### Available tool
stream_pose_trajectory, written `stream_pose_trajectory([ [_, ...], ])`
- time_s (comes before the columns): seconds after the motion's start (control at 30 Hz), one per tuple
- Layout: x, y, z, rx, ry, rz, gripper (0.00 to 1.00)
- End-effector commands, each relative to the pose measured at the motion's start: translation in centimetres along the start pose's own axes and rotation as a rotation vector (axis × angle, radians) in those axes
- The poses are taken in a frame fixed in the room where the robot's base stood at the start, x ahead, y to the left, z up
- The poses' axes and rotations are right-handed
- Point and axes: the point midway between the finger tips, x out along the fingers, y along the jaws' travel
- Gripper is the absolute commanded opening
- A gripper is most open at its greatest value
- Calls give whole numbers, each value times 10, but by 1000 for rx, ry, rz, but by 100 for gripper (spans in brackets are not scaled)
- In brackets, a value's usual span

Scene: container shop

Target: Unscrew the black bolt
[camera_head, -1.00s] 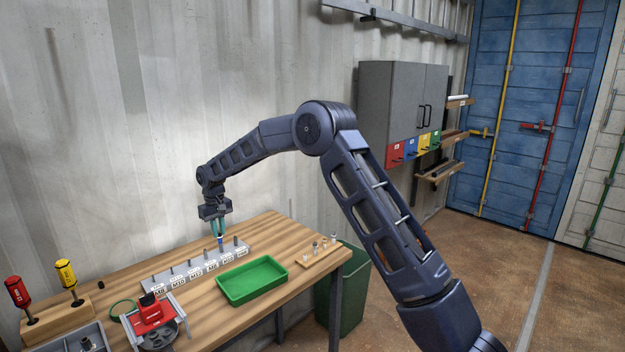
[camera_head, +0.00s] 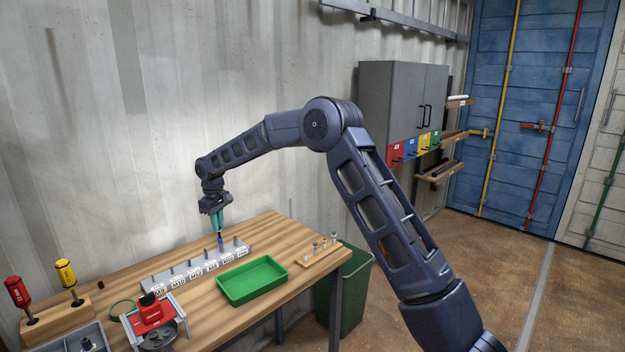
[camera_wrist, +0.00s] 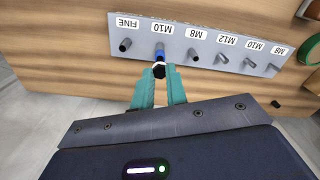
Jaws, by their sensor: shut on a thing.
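A black hex-headed bolt (camera_wrist: 160,72) sits between my fingertips in the wrist view. My gripper (camera_head: 218,227) has teal fingers pointing down over the grey labelled strip (camera_head: 165,282) on the bench, and it is shut on the bolt. A blue part (camera_wrist: 160,51) shows just beyond the bolt head, at the place labelled M10 beside the FINE label. The blue part also shows below the fingertips in the head view (camera_head: 220,240). I cannot tell whether the bolt is clear of its thread.
Several other grey studs stand along the strip. A green tray (camera_head: 252,280) lies in front of it. A small wooden block (camera_head: 318,252) with fasteners is to the right. Red (camera_head: 18,292) and yellow (camera_head: 67,274) drivers stand at left, near a red-topped device (camera_head: 152,312).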

Motion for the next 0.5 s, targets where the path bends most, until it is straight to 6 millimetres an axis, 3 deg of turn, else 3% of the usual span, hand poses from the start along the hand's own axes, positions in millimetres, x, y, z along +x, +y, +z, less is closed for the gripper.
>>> stream_pose_trajectory([
  [0.5, -25, 0, 0, 0, 1, 0, 0],
])
